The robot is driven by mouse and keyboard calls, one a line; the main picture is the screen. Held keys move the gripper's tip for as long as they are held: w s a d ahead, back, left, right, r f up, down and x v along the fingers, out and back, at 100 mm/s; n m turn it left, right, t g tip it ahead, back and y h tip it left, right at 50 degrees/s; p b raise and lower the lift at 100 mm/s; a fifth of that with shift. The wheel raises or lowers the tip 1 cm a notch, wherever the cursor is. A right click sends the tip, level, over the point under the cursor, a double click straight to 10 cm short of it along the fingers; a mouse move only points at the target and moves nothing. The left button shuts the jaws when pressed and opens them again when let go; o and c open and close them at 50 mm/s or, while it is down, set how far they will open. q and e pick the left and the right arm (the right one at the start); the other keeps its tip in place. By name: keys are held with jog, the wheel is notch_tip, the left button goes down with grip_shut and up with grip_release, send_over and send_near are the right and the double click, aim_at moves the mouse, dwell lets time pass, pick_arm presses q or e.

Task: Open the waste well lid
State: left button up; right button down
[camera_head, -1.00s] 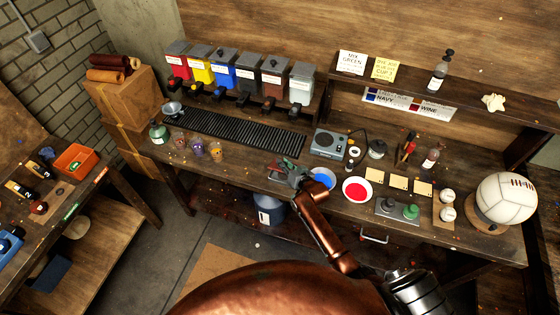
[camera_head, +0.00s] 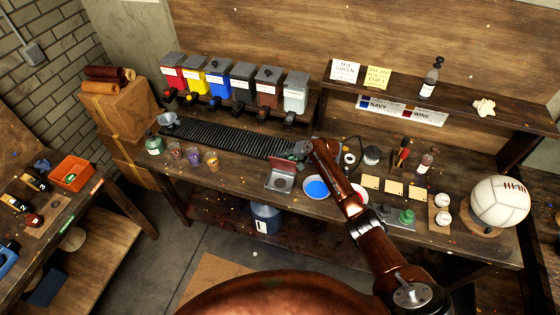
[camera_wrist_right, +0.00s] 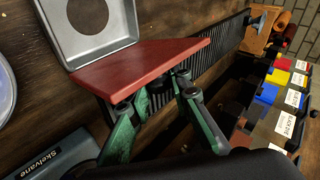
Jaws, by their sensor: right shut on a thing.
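The waste well is a grey square frame (camera_head: 271,187) with a round dark opening, set near the front edge of the long bench. It shows at the top left of the right wrist view (camera_wrist_right: 115,37). Its red lid (camera_wrist_right: 140,68) stands raised along the well's far side, and the lid also shows in the head view (camera_head: 283,165). My right gripper (camera_wrist_right: 155,95) is shut on the lid's raised edge; in the head view it (camera_head: 298,152) is behind the lid, partly hidden by my arm. My left gripper is in neither view.
A black ribbed mat (camera_head: 225,138) runs left of the well, with several paint dispensers (camera_head: 243,88) behind it. My right forearm covers most of a red bowl and the grey scale (camera_wrist_right: 55,160).

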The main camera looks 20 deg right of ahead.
jog(key=shift+w+d, duration=0.15)
jog(key=shift+d, duration=0.1)
jog(key=shift+w, duration=0.25)
jog(key=c, duration=2.2)
grip_release()
jog(key=shift+c, duration=0.2)
jog(key=o, duration=0.5)
jog(key=shift+f, duration=0.1)
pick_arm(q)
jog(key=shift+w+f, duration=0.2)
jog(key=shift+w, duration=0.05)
pick_arm(e)
jog(key=v, duration=1.2)
jog(key=shift+s, duration=0.1)
